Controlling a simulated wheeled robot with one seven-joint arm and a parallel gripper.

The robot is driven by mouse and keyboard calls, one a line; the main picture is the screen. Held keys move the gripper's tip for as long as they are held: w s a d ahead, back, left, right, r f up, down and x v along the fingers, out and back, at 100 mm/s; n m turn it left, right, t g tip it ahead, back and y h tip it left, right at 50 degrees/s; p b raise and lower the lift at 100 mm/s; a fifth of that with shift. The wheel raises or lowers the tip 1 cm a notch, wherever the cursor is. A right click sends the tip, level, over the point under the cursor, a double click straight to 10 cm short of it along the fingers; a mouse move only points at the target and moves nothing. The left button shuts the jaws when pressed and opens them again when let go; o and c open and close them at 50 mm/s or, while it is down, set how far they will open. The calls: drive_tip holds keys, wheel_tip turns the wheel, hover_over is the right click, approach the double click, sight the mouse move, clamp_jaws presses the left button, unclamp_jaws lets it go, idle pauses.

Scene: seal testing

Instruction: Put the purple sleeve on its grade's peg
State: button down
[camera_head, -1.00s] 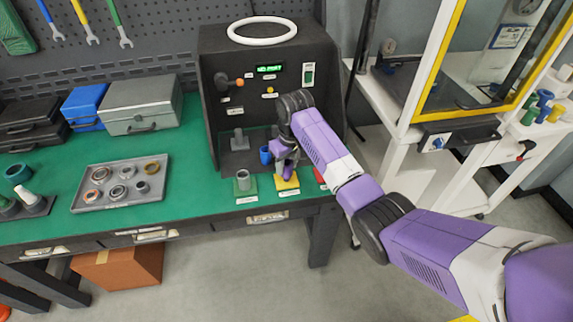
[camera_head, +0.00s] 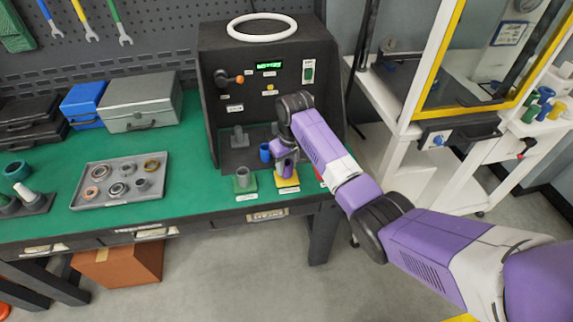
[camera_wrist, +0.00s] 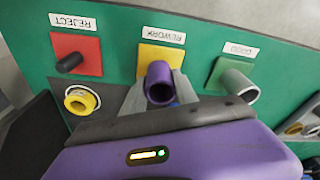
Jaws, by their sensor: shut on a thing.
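The purple sleeve (camera_wrist: 160,84) is an upright hollow tube held between the grey fingers of my gripper (camera_wrist: 158,95). It is at the yellow pad (camera_wrist: 164,55) labelled REWORK, and the pad's peg is hidden. I cannot tell whether the sleeve is around that peg or just above it. In the head view the sleeve (camera_head: 287,171) is low over the yellow pad, partly covered by my gripper (camera_head: 286,158). The green GOOD pad (camera_wrist: 221,78) bears a grey tube (camera_wrist: 238,84). The red REJECT pad (camera_wrist: 88,45) has a dark peg (camera_wrist: 70,63).
A dark test box (camera_head: 222,62) with a lit green display (camera_head: 268,66) stands behind the pads. A blue cup (camera_head: 265,152) is close left of my gripper. A grey tray (camera_head: 103,198) of rings lies left. A yellow-rimmed round piece (camera_wrist: 80,100) is near the red pad.

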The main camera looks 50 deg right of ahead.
drive_tip(key=shift+f, duration=0.65)
idle(1.4)
drive_tip(key=c, duration=0.9)
unclamp_jaws()
wheel_tip(320, 180, up, 6)
drive_tip(key=p, duration=0.6)
drive_tip(key=shift+r+p, duration=0.45)
drive_tip(key=shift+r, duration=1.05)
